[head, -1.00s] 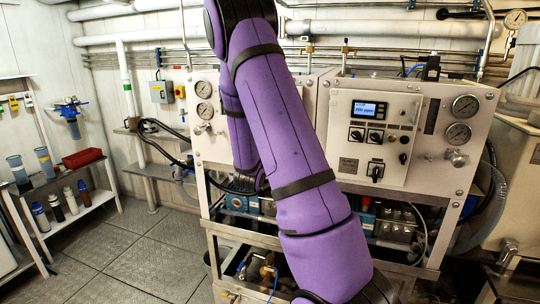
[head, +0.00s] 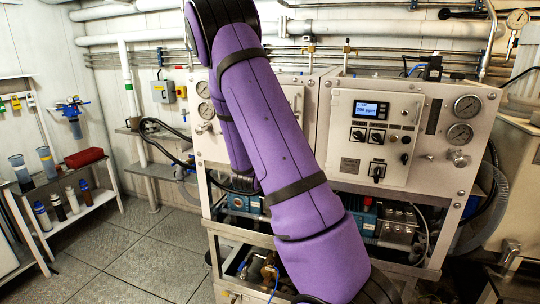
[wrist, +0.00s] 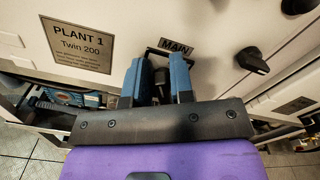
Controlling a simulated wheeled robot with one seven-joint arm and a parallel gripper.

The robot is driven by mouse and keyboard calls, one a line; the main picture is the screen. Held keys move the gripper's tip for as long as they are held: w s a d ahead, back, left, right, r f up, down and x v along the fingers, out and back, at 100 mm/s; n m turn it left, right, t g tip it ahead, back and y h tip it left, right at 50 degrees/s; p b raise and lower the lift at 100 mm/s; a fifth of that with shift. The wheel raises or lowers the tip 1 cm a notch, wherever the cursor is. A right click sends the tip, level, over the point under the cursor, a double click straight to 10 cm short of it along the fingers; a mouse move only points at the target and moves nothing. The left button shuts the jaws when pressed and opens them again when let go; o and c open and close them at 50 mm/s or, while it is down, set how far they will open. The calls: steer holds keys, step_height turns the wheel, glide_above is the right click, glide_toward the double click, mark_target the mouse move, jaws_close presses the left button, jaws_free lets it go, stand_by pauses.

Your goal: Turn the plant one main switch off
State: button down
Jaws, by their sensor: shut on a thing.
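The plant one main switch (wrist: 159,78) is a dark knob under a "MAIN" label (wrist: 176,47) in the wrist view. My gripper (wrist: 156,76) is shut on it, with one blue finger on each side of the knob. The fingers hide much of the knob, so its exact angle is hard to tell. A "PLANT 1 Twin 200" plate (wrist: 77,48) is on the panel to the left. In the head view my purple arm covers most of the plant one panel, and the gripper and switch are hidden behind it.
The neighbouring panel (head: 380,140) on the right carries a lit display (head: 370,109), several small knobs and its own larger switch (head: 377,172). Another dark knob (wrist: 252,60) sits right of my gripper. A shelf with bottles (head: 70,195) stands at the left; the floor before it is clear.

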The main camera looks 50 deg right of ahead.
steer(key=shift+w+a+f+n, duration=0.1)
steer(key=shift+w+f+n, duration=0.05)
steer(key=shift+n, duration=0.95)
steer(key=shift+w+f+n, duration=0.1)
steer(key=shift+n, duration=1)
steer(key=c, duration=1.1)
jaws_free()
steer(key=shift+c, duration=0.2)
steer(key=shift+a, duration=0.1)
steer(key=v, duration=1)
steer(key=shift+s+a, duration=0.15)
steer(key=shift+a, duration=0.15)
